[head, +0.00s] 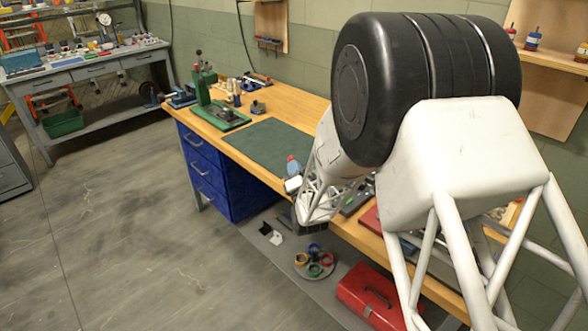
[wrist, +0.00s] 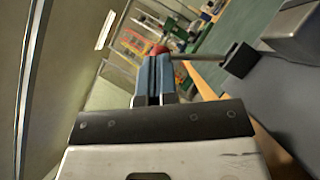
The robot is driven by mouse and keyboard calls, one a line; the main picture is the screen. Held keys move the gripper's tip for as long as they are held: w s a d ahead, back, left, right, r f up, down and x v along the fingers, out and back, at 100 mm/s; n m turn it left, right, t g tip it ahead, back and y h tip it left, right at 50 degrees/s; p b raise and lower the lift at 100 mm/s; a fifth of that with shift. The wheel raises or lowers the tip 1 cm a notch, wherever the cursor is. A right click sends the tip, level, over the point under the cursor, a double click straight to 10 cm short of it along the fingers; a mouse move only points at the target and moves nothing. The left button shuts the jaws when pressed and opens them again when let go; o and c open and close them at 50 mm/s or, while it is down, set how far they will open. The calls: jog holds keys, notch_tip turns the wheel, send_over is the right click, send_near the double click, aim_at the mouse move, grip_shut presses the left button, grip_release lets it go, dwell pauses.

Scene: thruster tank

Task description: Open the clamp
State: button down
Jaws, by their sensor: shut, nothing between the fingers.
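What looks like the clamp's handle shows in the wrist view as a red knob (wrist: 158,50) on a thin metal rod that runs right to a dark block (wrist: 238,60). The red knob (head: 291,158) also shows in the head view, just above my gripper (head: 293,184) by the bench's front edge. My gripper (wrist: 153,75) has blue fingers pressed together with nothing between them. Their tips are at or just short of the knob; I cannot tell whether they touch. The rest of the clamp is hidden behind my arm in the head view, so its jaw state does not show.
A wooden bench (head: 290,100) holds a green mat (head: 262,143) and a green press (head: 210,100). Grey metal (wrist: 298,25) sits close on the right in the wrist view. Below are a red toolbox (head: 360,300) and coloured rings (head: 315,262). The floor at left is clear.

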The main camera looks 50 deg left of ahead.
jog(key=shift+w+r+m+h, duration=0.2)
jog(key=shift+r+m+h, duration=0.1)
jog(key=shift+m, duration=0.3)
jog(key=shift+w+r+m+t+h, duration=0.15)
jog(key=shift+w+r+m+h, duration=0.25)
jog(key=shift+m, duration=0.4)
jog(key=shift+w+r+m+t+h, duration=0.15)
jog(key=shift+w+m+h, duration=0.35)
jog(key=shift+m, duration=0.3)
jog(key=w+m+h, duration=0.1)
jog(key=w+m+g, duration=0.1)
jog(key=w+m+h, duration=0.1)
jog(key=m, duration=0.1)
jog(key=shift+r+h, duration=0.3)
jog(key=shift+w+m+g, duration=0.3)
jog(key=shift+w+m, duration=0.1)
jog(key=shift+w, duration=0.1)
jog(key=shift+s+d, duration=0.15)
jog(key=r+v, duration=0.1)
jog(key=v, duration=1.2)
jog(key=shift+d+r, duration=0.2)
jog(key=shift+r, duration=0.2)
